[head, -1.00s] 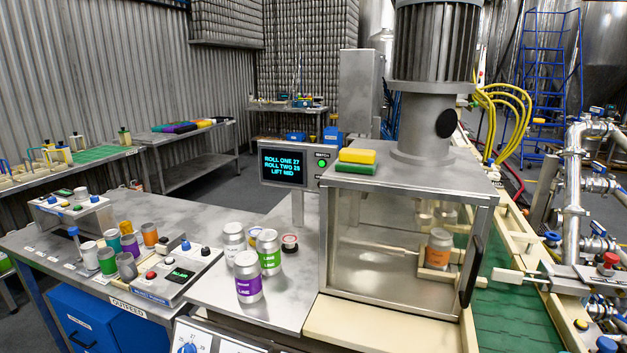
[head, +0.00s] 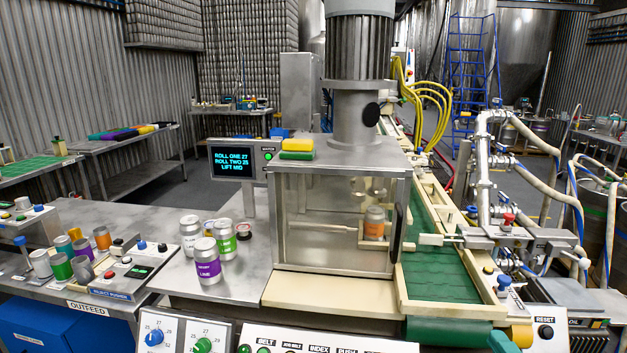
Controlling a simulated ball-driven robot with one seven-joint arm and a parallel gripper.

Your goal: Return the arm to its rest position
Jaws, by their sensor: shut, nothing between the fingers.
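My gripper and arm are not in view in the head picture. The can seamer (head: 340,262) stands in the middle, with a clear-walled chamber under a large grey motor (head: 360,50). An orange can (head: 374,230) stands upright inside the chamber, on the right. The screen (head: 232,163) to the left reads ROLL ONE 27, ROLL TWO 25, LIFT MID. A green light (head: 269,156) shows beside it.
Several cans, including a purple-labelled one (head: 207,265), stand on the metal table left of the seamer. A green belt (head: 440,270) runs along its right side. Control panels (head: 185,335) line the front edge. Pipes and hoses (head: 485,180) crowd the right.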

